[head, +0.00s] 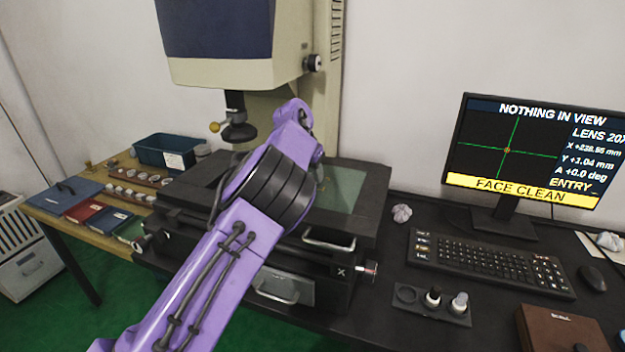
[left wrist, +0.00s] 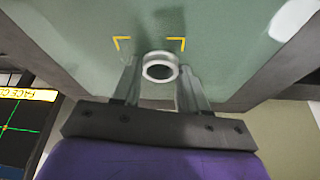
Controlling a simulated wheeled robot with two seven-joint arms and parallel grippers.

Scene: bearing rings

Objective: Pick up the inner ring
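The inner ring (left wrist: 160,66) is a small pale metal ring on the greenish glass stage plate (left wrist: 70,38) in the left wrist view. It lies close to two yellow corner marks. My left gripper (left wrist: 158,76) has its two fingers apart on either side of the ring, with a thin gap showing at least on the left. In the head view my purple left arm reaches over the glass plate (head: 346,186) and hides the ring and my left fingertips. My right gripper is in neither view.
The measuring machine's head (head: 225,75) and lens (head: 238,128) hang above the stage. A monitor (head: 530,150) reads "NOTHING IN VIEW" and "FACE CLEAN". A keyboard (head: 490,262) and small holder (head: 430,303) stand right. A blue bin (head: 165,153) and ring racks (head: 125,192) stand left.

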